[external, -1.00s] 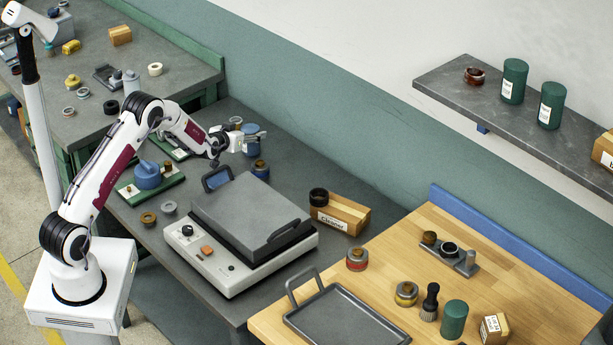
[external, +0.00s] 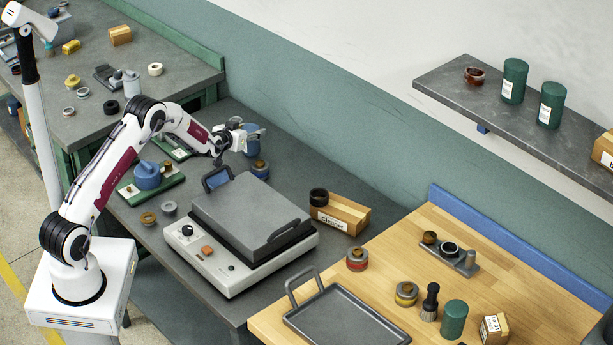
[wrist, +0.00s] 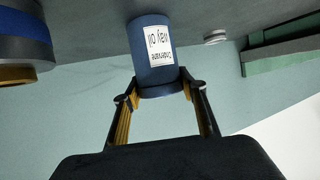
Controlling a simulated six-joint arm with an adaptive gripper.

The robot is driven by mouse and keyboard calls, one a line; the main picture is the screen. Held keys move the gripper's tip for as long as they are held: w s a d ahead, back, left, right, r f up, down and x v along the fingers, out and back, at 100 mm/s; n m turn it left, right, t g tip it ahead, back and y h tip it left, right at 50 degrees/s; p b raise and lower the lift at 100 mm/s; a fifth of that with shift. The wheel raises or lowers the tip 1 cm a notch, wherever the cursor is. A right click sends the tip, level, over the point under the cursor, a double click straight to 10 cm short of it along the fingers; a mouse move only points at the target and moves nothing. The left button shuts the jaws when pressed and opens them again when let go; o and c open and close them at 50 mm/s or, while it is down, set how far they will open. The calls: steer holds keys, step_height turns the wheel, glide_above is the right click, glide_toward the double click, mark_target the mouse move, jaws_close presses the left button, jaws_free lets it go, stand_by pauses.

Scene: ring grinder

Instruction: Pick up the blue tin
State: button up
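The blue tin (external: 253,147) stands at the back of the grey bench, partly hidden by my gripper (external: 259,134) in the external view. In the wrist view the blue tin (wrist: 150,40) appears upside down with a white printed label. My gripper (wrist: 158,83) is open, its two fingers spread on either side of the tin's near end in that view. The fingertips look very close to the tin's sides; I cannot tell whether they touch it.
A jar with a blue band (external: 260,169) stands close in front of the tin, and it shows at the left of the wrist view (wrist: 25,45). A grey-lidded machine (external: 245,220) fills the bench's middle. A green-edged tray (external: 172,147) lies left of the tin.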

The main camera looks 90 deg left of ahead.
steer(key=c, duration=0.5)
steer(key=shift+r, duration=5.05)
